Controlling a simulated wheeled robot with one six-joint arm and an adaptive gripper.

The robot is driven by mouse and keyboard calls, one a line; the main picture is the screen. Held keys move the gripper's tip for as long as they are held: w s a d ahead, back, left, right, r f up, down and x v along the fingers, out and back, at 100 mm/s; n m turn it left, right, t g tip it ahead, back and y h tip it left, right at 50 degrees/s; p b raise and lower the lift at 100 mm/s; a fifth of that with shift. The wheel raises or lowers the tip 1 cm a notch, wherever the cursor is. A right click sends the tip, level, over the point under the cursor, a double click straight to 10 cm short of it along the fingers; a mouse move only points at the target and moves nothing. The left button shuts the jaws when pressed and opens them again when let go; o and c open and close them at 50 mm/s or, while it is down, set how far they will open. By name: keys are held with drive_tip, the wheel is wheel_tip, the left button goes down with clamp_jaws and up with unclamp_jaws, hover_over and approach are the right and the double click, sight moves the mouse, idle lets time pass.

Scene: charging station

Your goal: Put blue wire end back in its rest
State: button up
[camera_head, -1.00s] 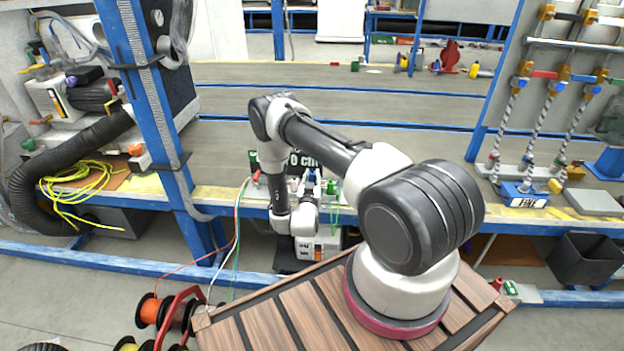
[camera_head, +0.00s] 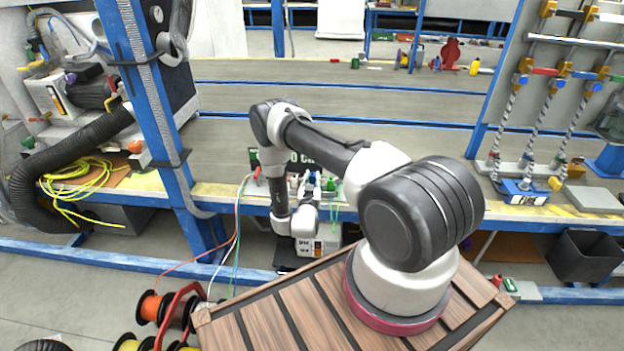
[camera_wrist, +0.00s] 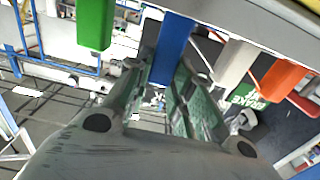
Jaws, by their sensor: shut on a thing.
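In the wrist view, the blue wire end (camera_wrist: 174,42) is a blue block standing between the fingers of my gripper (camera_wrist: 172,78), which is shut on it. Its top reaches a pale grey bar (camera_wrist: 255,22); I cannot tell whether it is seated there. A green wire end (camera_wrist: 95,22) is to its left, and a white one (camera_wrist: 235,62) and an orange one (camera_wrist: 282,78) are to its right, all along the same bar. In the head view, my arm reaches down to the bench edge, and its wrist largely hides the fingers and the blue end.
The charging unit (camera_head: 318,243) stands under the bench edge beside my wrist. Thin red, white and green wires (camera_head: 237,235) run down left to the spools (camera_head: 150,308). A blue post (camera_head: 150,120) stands left of my arm. The bench top (camera_head: 350,105) behind is mostly clear.

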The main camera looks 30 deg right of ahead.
drive_tip(key=shift+f, duration=0.95)
drive_tip(key=o, duration=1.1)
drive_tip(key=shift+c, duration=0.2)
drive_tip(key=v, duration=1.2)
